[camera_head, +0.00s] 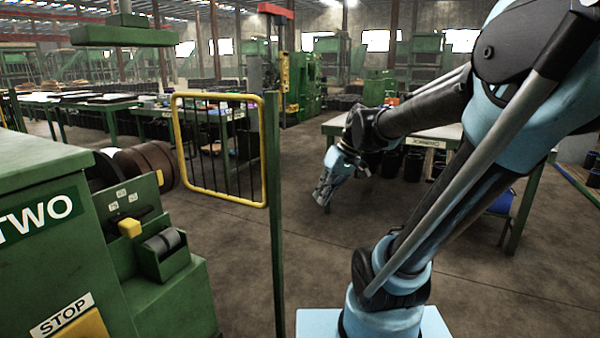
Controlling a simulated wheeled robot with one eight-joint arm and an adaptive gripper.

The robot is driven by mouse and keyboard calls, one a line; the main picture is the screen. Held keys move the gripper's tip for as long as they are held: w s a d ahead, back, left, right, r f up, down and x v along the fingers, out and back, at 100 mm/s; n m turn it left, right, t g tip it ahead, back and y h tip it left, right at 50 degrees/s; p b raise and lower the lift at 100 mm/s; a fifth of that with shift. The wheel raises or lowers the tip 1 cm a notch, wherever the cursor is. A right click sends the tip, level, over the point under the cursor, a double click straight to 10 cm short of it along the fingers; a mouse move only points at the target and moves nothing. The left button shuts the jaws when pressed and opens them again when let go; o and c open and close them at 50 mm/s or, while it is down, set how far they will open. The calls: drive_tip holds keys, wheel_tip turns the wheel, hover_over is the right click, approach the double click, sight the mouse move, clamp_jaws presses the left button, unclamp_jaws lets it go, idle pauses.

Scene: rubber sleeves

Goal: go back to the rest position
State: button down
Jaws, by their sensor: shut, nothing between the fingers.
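My gripper (324,188) is at the end of my arm, near the middle of the head view. It points down and is shut, with nothing seen between its fingers. It hangs over open floor in front of a green table (334,128), apart from it. My blue and black arm fills the right side and hides much of that table. No rubber sleeve can be made out.
A green machine (45,240) marked TWO and STOP stands at the left front. A yellow-framed gate (220,199) hangs on a green post (273,220) left of my gripper. Concrete floor (235,255) is clear between. Black bins stand under the table.

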drive_tip(key=s+d+f+m+t+h, duration=0.1)
drive_tip(key=s+d+f+m+h, duration=0.4)
drive_tip(key=s+d+f, duration=0.5)
drive_tip(key=shift+s+d+f, duration=0.35)
drive_tip(key=shift+d+f, duration=0.25)
drive_tip(key=shift+d, duration=0.5)
drive_tip(key=shift+s, duration=0.1)
